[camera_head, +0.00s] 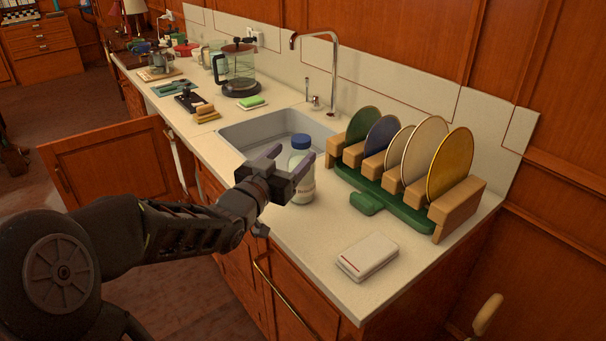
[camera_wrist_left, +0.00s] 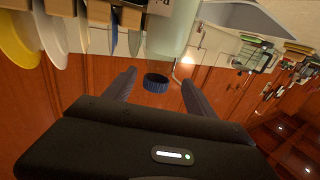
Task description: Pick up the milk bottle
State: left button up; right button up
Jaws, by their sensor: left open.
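The milk bottle, a pale bottle (camera_head: 307,187) with a blue cap, stands upright on the counter in front of the sink's right end. My left gripper (camera_head: 289,161) is open at the bottle's near left side and partly hides it. In the left wrist view, the bottle's pale body (camera_wrist_left: 172,38) is at the top and its blue cap shows between the two spread fingers (camera_wrist_left: 158,80). The fingers appear apart from the cap, and I cannot tell whether they touch the body. My right gripper is in neither view.
A green dish rack (camera_head: 405,213) with several upright plates stands right of the bottle. A white box (camera_head: 368,257) lies near the front edge. The sink (camera_head: 257,131) and tap (camera_head: 334,75) are behind. A cupboard door (camera_head: 110,165) stands open at left.

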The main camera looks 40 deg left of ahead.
pick_arm(q)
jog(key=shift+w+a, duration=0.2)
jog(key=shift+w, duration=0.95)
jog(key=shift+w+a+p, duration=0.15)
jog(key=shift+w+p, duration=0.2)
jog(key=shift+w, duration=0.95)
jog(key=shift+w+a+p, duration=0.1)
jog(key=shift+w+p, duration=0.2)
jog(key=shift+w, duration=1)
grip_shut()
